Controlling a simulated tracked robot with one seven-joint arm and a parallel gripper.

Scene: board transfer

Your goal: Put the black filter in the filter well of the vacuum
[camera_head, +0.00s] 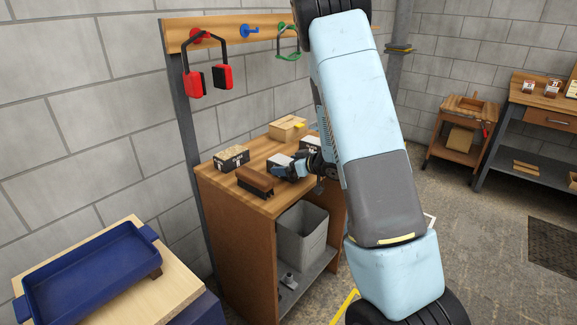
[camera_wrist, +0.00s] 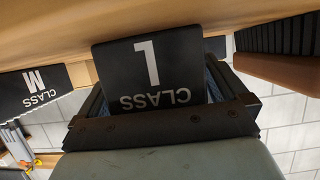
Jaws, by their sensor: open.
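A black block with white lettering reading CLASS and a letter like L (camera_wrist: 150,72) fills the middle of the wrist view, upside down. My gripper (camera_wrist: 155,92) is open, with a dark finger on either side of this block. I cannot tell whether the fingers touch it. A second black label marked CLASS M (camera_wrist: 32,92) shows at the left. In the head view, my gripper (camera_head: 283,167) is low over the wooden bench, beside a light-topped box (camera_head: 279,160). A black-fronted box (camera_head: 232,158) stands to its left. I cannot make out a vacuum or its filter well.
The wooden bench (camera_head: 217,179) also holds a brown brush-like block (camera_head: 255,182) in front and a cardboard box (camera_head: 286,127) behind. A grey bin (camera_head: 301,237) stands below. Red ear defenders (camera_head: 196,84) hang above. A blue tray (camera_head: 88,275) is at the lower left.

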